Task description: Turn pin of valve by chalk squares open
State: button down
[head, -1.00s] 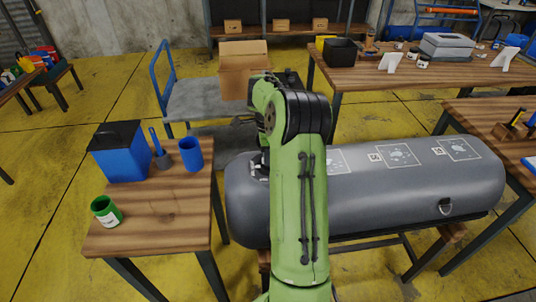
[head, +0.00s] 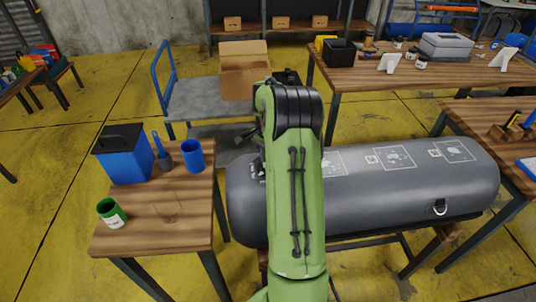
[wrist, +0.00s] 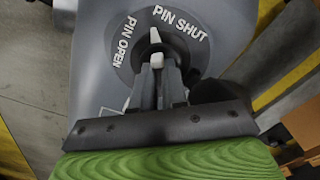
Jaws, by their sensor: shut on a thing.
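The grey boat tube (head: 400,195) lies across a bench in the head view, with white chalk squares (head: 396,157) along its top. In the wrist view the valve (wrist: 128,45) is a dark round plate on the tube (wrist: 88,70), lettered PIN OPEN on the left and PIN SHUT on the upper right. Its white pin (wrist: 154,36) points up the picture, between the two letterings. My gripper (wrist: 157,70) is shut on the pin, its dark fingers around the pin's lower part. In the head view my green arm hides most of my gripper.
A wooden table (head: 185,225) on the left holds a blue box (head: 125,163), a blue cup (head: 193,156) and a green can (head: 111,213). A cart (head: 205,98) with a cardboard box (head: 243,78) stands behind the tube. More tables stand at the right.

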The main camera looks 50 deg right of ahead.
jog(key=n+p, duration=0.2)
jog(key=n, duration=0.3)
jog(key=shift+r+n, duration=0.1)
jog(key=shift+n, duration=0.3)
jog(key=n+p, duration=0.1)
jog(key=n, duration=0.3)
jog(key=shift+s+n, duration=0.1)
jog(key=shift+n, duration=0.2)
jog(key=c, duration=1.2)
grip_release()
jog(key=shift+o, duration=0.2)
notch_tip(320, 180, up, 16)
jog(key=p, duration=0.3)
jog(key=shift+f, duration=0.2)
